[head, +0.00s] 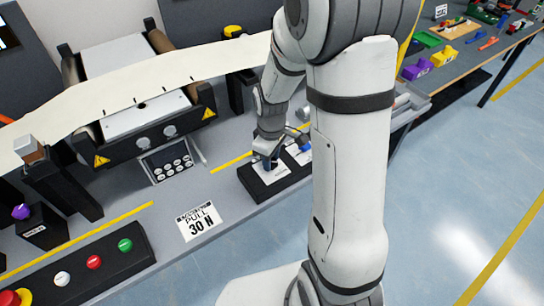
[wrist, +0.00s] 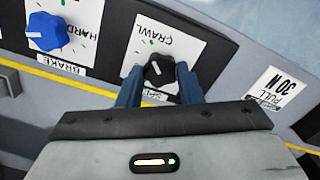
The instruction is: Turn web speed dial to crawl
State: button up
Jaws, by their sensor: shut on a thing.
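The web speed dial (wrist: 158,72) is a black knob with a white pointer line, on a white plate marked CRAWL (wrist: 178,38). A green mark lies by that word. The pointer slants towards the upper left in the wrist view; I cannot tell exactly which mark it meets. My gripper (wrist: 158,84) has its two blue fingers on either side of the knob and is shut on it. In the head view my gripper (head: 268,160) is down at the black control box (head: 262,194), hiding the knob.
A blue dial (wrist: 47,31) on a plate marked HARD and BRAKE stands beside it. A PULL 30 N card (head: 198,221) lies on the bench. A button box (head: 110,265) is at front left. The web (head: 130,90) runs over rollers behind.

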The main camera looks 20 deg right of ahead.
jog(key=o, duration=1)
jog(key=shift+c, duration=0.2)
jog(key=shift+r, duration=0.1)
notch_tip(320, 180, up, 8)
jog(key=shift+d+f, duration=0.1)
jog(key=shift+f, duration=0.1)
jog(key=s+r+m+t, duration=0.2)
jog(key=s+r+m, duration=0.6)
jog(key=s, duration=0.5)
jog(key=shift+s+d+r+t, duration=0.2)
jog(key=shift+r+t, duration=0.1)
jog(key=shift+r, duration=0.35)
jog(key=shift+s+r+m, duration=0.1)
jog(key=shift+s+m, duration=0.4)
jog(key=shift+c, duration=0.2)
